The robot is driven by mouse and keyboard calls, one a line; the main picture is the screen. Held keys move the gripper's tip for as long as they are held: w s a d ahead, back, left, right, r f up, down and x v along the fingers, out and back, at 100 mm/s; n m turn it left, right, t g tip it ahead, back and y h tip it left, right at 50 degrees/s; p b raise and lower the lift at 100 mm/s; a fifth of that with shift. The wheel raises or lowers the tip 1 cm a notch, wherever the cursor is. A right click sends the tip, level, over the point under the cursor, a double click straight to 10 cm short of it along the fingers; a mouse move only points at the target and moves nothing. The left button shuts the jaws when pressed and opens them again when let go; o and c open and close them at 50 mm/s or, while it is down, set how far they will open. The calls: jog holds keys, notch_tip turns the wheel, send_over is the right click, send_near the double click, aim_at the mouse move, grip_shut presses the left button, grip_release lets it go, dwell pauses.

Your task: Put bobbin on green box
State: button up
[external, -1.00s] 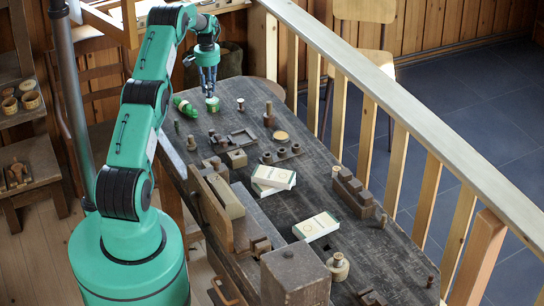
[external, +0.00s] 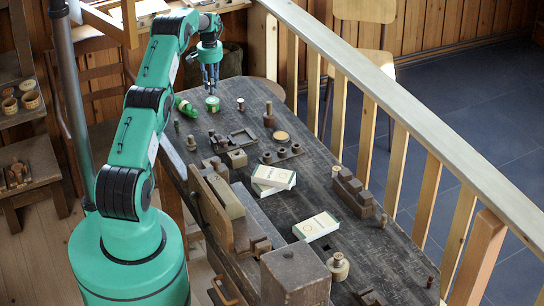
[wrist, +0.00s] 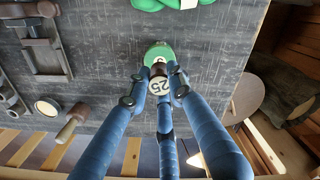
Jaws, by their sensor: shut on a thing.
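The green box (external: 212,104) is a small round tin with a pale top, at the far end of the dark table. My gripper (external: 211,88) points down just above it. In the wrist view, the blue fingers of my gripper (wrist: 159,92) are closed around a small bobbin (wrist: 161,92) whose pale end is marked "25". The green box (wrist: 158,50) shows beyond the bobbin, partly hidden by it and the fingers. I cannot tell whether the bobbin touches the box. In the external view the fingers mostly hide the bobbin.
A green object (external: 185,106) lies left of the box. A small spool (external: 240,104) and a wooden-handled tool (external: 269,115) stand to the right. A dark frame-like tray (external: 242,136), small boxes (external: 274,177) and wooden blocks lie nearer. A wooden railing (external: 390,105) runs along the right side.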

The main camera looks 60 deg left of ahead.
jog(key=shift+f, duration=1.55)
jog(key=shift+f, duration=0.15)
jog(key=o, duration=0.8)
jog(key=shift+c, duration=0.2)
notch_tip(320, 180, up, 12)
jog(key=shift+r, duration=0.15)
